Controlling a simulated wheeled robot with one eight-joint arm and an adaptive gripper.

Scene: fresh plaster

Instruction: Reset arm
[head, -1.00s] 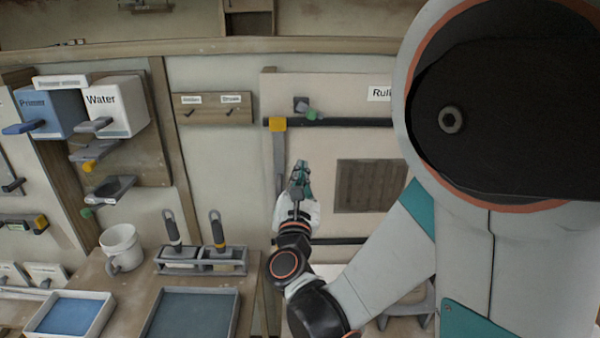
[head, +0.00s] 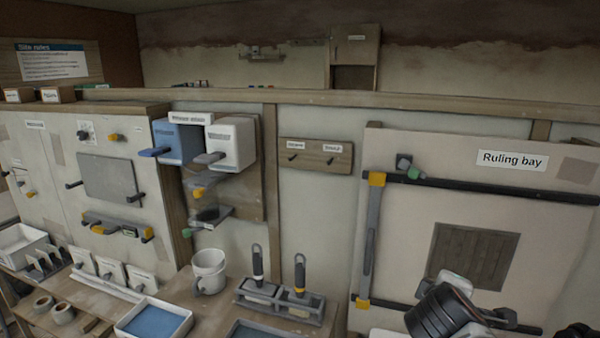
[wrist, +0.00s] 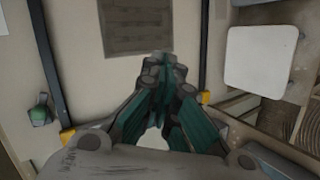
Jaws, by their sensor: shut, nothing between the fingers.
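My gripper (wrist: 158,75) shows in the wrist view with its green-lined fingers shut together at the tips and nothing between them. Beyond the tips are the pale panel and the grey-brown hatched square (wrist: 136,25). In the head view only a dark, rounded part of my arm shows at the lower right, in front of the ruling bay board (head: 400,240). The fingers are not visible in the head view. The same hatched square (head: 467,255) shows there just above my arm.
Black rails (head: 500,192) and a grey upright bar with yellow ends (head: 370,235) are on the board. Left of it, a white mug (head: 208,270), a rack with two handled tools (head: 278,300) and a blue tray (head: 154,322) stand on the bench. A white square seat-like top (wrist: 261,60) shows at right.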

